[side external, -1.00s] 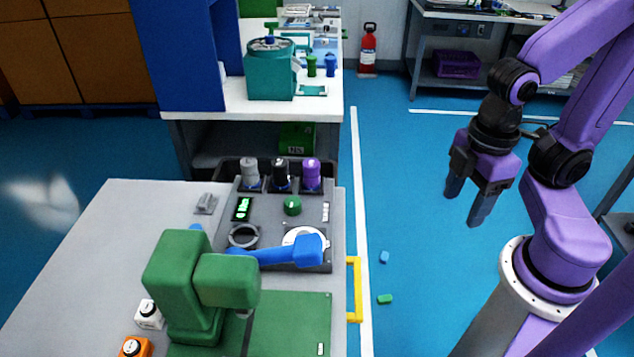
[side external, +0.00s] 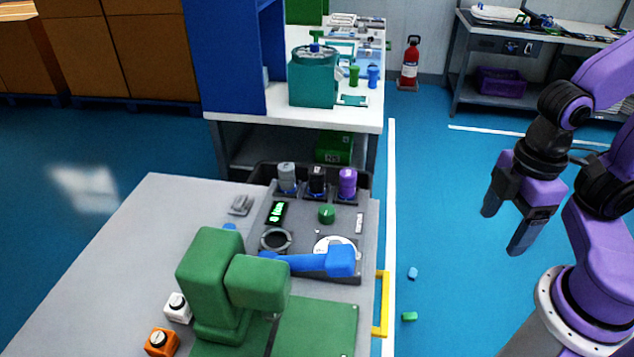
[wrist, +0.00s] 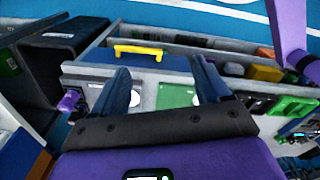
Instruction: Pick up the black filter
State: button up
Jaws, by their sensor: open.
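The black filter (side external: 317,182) stands upright in the side external view. It is the middle one of a row of three cylinders at the back of the dark grey tray (side external: 289,258). The grey-white cylinder (side external: 287,178) stands left of it and the purple cylinder (side external: 347,184) right of it. My gripper (side external: 506,228) is open and empty, well to the right of the table and apart from the filter. In the wrist view, its two fingers (wrist: 163,78) are spread, pointing at the table side. I cannot make out the black filter there.
A yellow handle (side external: 381,304) juts from the table's right edge.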

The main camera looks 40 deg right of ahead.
jog(key=w+a+r, duration=0.3)
jog(key=w+a, duration=0.4)
jog(key=w, duration=0.5)
jog(key=n, duration=0.3)
send_over(317, 169)
notch_tip(317, 169, down, 5)
jog(key=f, duration=1.1)
jog(key=shift+w+a+f, duration=0.15)
jog(key=shift+w+a, duration=0.05)
jog(key=shift+a, duration=0.1)
jog(key=shift+s+d+f, duration=0.1)
jog(key=shift+d+f, duration=0.05)
jog(key=shift+f, duration=1.2)
jog(key=shift+s+d+f, duration=0.1)
jog(key=shift+f, duration=1.25)
jog(key=c, duration=1.2)
